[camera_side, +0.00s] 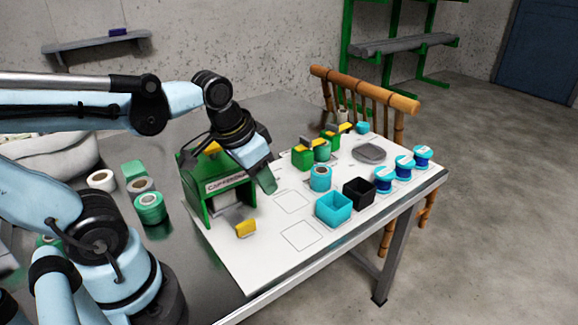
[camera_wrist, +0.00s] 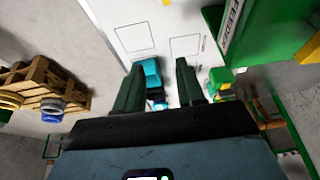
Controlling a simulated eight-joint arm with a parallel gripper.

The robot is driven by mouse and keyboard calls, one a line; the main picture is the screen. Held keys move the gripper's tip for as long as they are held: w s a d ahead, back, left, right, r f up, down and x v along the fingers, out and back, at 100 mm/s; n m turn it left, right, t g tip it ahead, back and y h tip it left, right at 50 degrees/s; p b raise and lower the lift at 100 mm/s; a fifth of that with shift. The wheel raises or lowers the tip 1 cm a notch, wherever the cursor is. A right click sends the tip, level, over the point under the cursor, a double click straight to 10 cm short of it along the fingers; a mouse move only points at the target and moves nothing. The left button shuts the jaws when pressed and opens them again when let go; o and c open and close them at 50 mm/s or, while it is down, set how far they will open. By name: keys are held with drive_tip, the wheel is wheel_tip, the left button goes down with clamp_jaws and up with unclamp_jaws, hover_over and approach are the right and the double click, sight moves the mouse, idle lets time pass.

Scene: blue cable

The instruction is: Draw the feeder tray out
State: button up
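The green feeder (camera_side: 205,213) stands upright on the white board, with a label across its front and a pale opening below. A yellow tab (camera_side: 245,228) sits low in front of that opening; I take it as the tray's handle, and the tray itself is mostly hidden. My gripper (camera_side: 265,182) hangs tilted beside the feeder's right side, above the board and apart from the yellow tab. In the wrist view its two green fingers (camera_wrist: 158,82) stand apart with nothing held between them. The feeder's lettered side (camera_wrist: 228,30) shows at the upper right there.
A cyan bin (camera_side: 333,208) and a black bin (camera_side: 359,193) stand to the right. Blue spools (camera_side: 403,167) line the board's right edge. Green tape rolls (camera_side: 150,207) lie left of the feeder. Outlined squares (camera_side: 301,236) on the board are clear.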

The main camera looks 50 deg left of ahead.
sight(248, 223)
drive_tip(key=shift+s+a+f+g, duration=0.4)
drive_tip(key=shift+f+g, duration=0.35)
drive_tip(key=shift+f, duration=1.2)
drive_tip(key=shift+s+a+f+g, duration=0.4)
drive_tip(key=shift+f+g, duration=0.3)
drive_tip(key=shift+f, duration=1.2)
drive_tip(key=shift+s+a+f+g, duration=0.4)
drive_tip(key=shift+f+g, duration=0.35)
drive_tip(key=shift+f, duration=1.2)
drive_tip(key=shift+c, duration=0.4)
clamp_jaws()
drive_tip(key=shift+d, duration=0.1)
